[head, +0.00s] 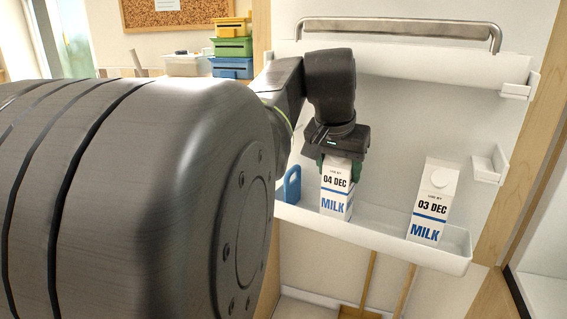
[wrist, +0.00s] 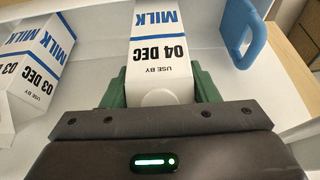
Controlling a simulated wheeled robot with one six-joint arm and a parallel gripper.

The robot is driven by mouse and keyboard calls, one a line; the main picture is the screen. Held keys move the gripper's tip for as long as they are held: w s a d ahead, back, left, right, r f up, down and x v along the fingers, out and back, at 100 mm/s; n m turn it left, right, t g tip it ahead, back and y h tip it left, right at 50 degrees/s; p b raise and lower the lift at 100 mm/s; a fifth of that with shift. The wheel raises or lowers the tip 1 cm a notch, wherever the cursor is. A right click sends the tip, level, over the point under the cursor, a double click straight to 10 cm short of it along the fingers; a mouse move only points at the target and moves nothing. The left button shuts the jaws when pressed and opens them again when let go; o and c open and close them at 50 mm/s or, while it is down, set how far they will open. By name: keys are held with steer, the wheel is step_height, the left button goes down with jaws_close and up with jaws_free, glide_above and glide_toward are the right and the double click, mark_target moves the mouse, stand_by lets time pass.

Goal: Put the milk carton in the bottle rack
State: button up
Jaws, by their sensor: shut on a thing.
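A milk carton marked 04 DEC (head: 337,192) stands nearly upright in the white bottle rack (head: 370,236) on the door, left of the rack's middle. My gripper (head: 337,163) is above it, shut on its top from both sides. In the wrist view the same carton (wrist: 160,55) sits between the green fingers (wrist: 160,88). I cannot tell whether its base touches the rack floor. A second milk carton marked 03 DEC (head: 433,200) stands in the rack to the right; it also shows at the left in the wrist view (wrist: 32,75).
A blue object (head: 292,185) is in the rack just left of the held carton. A metal handle bar (head: 398,27) and an upper white shelf (head: 430,67) are above. Free rack room lies between the cartons. Stacked coloured boxes (head: 232,48) stand in the background.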

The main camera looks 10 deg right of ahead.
steer(key=shift+d, duration=0.15)
steer(key=o, duration=1.4)
steer(key=shift+f, duration=0.15)
steer(key=shift+r, duration=0.6)
steer(key=v, duration=0.6)
steer(key=shift+s+a+r, duration=0.2)
steer(key=shift+a+r, duration=0.05)
steer(key=shift+r, duration=0.05)
